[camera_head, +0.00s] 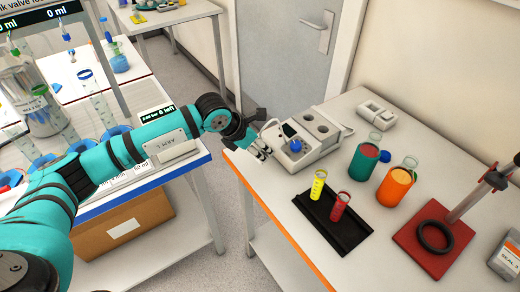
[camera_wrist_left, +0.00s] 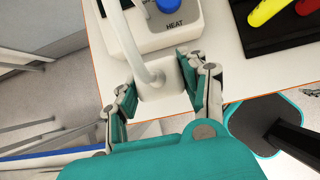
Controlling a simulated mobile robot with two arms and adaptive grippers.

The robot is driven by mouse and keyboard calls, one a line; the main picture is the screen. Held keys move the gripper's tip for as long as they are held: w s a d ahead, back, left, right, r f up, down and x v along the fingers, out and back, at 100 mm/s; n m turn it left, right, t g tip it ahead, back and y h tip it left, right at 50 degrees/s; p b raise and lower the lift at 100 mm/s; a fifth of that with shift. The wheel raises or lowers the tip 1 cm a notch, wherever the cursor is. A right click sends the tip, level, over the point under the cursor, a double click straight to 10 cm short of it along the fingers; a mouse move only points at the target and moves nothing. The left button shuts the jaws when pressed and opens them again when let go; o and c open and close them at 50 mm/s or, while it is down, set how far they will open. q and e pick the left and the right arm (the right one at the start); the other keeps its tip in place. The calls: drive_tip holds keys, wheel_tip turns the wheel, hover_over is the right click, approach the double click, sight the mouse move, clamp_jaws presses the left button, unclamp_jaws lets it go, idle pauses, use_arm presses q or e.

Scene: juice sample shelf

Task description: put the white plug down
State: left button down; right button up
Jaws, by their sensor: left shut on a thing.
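My left gripper (camera_head: 262,150) is at the near left edge of the right-hand table, beside the white device with a blue knob (camera_head: 296,146). In the left wrist view the left gripper (camera_wrist_left: 158,96) has its fingers on both sides of the white plug (camera_wrist_left: 168,106) and is shut on it. A white cable (camera_wrist_left: 137,42) runs up from the plug past the device marked HEAT (camera_wrist_left: 182,32).
A black rack (camera_head: 332,228) with a yellow and a red tube stands in front of the device. Green and orange jars (camera_head: 396,188) stand to the right. A white socket block (camera_head: 376,115) lies behind. Bare tabletop (camera_head: 275,185) is left of the rack.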

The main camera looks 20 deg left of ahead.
use_arm(q)
drive_tip(key=shift+w+f, duration=0.1)
drive_tip(key=shift+w, duration=0.1)
wheel_tip(320, 180, down, 2)
drive_tip(key=shift+f+p, duration=0.1)
drive_tip(key=shift+p, duration=0.75)
drive_tip(key=shift+f, duration=0.55)
drive_tip(key=c, duration=0.7)
unclamp_jaws()
drive_tip(key=shift+s+a+r, duration=0.25)
drive_tip(key=shift+r, duration=0.2)
drive_tip(key=b+v, duration=0.3)
drive_tip(key=v, duration=0.8)
